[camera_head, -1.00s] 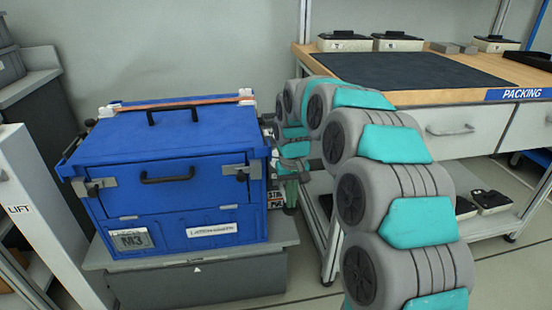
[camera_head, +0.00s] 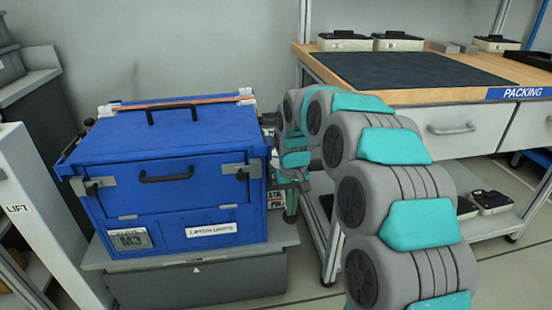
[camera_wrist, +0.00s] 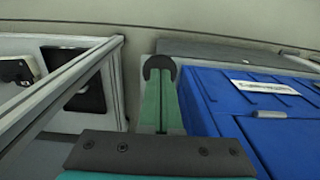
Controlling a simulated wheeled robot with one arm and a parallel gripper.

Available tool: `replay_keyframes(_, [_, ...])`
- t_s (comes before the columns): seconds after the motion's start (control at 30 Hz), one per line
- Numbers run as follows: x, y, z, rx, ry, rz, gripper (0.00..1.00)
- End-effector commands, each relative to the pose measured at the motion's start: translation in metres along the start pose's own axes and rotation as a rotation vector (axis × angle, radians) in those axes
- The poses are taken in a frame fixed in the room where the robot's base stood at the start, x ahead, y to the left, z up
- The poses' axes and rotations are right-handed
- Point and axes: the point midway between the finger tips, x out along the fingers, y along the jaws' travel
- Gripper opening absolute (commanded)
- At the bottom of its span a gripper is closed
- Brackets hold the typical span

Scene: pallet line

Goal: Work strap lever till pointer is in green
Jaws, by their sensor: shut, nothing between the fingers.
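The blue crate (camera_head: 160,190) stands on a grey base, with an orange strap (camera_head: 175,105) across its top rear edge between white corner pieces. The crate also shows at the right of the wrist view (camera_wrist: 250,100). My gripper (camera_head: 291,217) points down just beyond the crate's right side. In the wrist view its green fingers (camera_wrist: 159,68) lie together with dark tips, shut and empty, with a narrow gap to the crate visible. A small sign (camera_head: 275,200) is partly hidden behind the gripper. I cannot make out the strap lever, pointer or green zone.
The grey base (camera_head: 200,270) extends under the crate. The packing bench (camera_head: 440,97) stands close on the right, and its frame and shelf show at the left of the wrist view (camera_wrist: 75,65). A white lift post (camera_head: 40,210) is at left. Little room lies between crate and bench.

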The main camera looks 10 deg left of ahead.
Motion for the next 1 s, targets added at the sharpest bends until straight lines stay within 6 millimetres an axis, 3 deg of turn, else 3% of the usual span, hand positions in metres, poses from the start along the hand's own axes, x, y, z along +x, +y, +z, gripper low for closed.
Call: replay_keyframes(1.0, [0.018,0.000,0.003,0.000,-0.003,0.000,0.00])
